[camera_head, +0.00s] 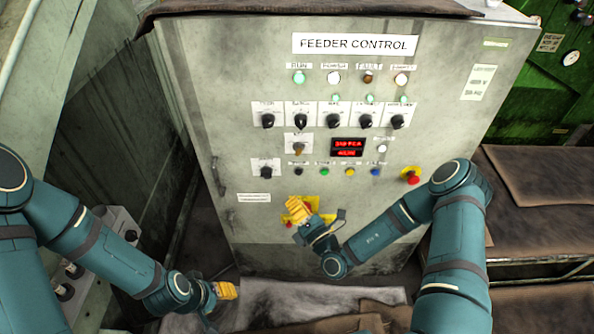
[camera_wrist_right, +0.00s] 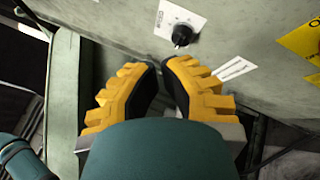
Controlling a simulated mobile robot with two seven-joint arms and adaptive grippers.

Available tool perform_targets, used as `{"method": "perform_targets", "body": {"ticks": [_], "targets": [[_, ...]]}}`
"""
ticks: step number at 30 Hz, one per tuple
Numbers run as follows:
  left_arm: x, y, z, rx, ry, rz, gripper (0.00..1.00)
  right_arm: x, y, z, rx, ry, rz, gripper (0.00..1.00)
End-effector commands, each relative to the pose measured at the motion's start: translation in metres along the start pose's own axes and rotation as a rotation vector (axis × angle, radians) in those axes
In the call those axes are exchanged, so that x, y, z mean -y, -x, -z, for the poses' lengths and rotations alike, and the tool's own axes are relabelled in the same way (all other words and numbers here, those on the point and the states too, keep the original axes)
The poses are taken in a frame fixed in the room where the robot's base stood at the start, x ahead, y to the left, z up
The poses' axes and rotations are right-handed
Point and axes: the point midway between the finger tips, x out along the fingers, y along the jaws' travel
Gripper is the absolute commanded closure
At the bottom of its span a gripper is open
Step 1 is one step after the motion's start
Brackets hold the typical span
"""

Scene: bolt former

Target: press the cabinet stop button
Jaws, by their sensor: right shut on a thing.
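A red mushroom button (camera_head: 411,176) on yellow stands at the right of the grey FEEDER CONTROL cabinet (camera_head: 225,120). Lower down, a yellow plate (camera_head: 326,218) is partly hidden behind my right gripper (camera_head: 298,210); a small red part (camera_head: 289,225) shows beside its fingers. The plate also appears at the right edge of the right wrist view (camera_wrist_right: 304,40). My right gripper's yellow fingers (camera_wrist_right: 164,72) are nearly together in front of the cabinet face; what they hold is not visible.
Black knobs (camera_head: 265,171), a red display (camera_head: 348,147) and small coloured buttons (camera_head: 350,171) cover the panel above my right gripper. One knob (camera_wrist_right: 182,35) lies beyond the fingers in the wrist view. A brown-covered bench (camera_head: 540,190) stands right. Grey machinery (camera_head: 120,225) stands left.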

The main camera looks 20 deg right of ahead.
Motion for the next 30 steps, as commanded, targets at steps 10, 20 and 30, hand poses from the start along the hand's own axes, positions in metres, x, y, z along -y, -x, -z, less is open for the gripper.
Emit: {"method": "perform_targets", "body": {"ticks": [10, 20, 30], "targets": [[0.002, -0.005, -0.002, 0.004, -0.001, 0.000, 0.53, 0.005, -0.009, -0.004, -0.003, 0.003, -0.004, 1.00], [0.008, -0.021, -0.010, 0.020, -0.006, -0.002, 0.53, 0.024, -0.043, -0.021, -0.003, 0.005, -0.005, 1.00], [0.009, -0.024, -0.012, 0.025, -0.008, -0.003, 0.53, 0.035, -0.067, -0.035, -0.003, 0.001, -0.003, 1.00]]}}
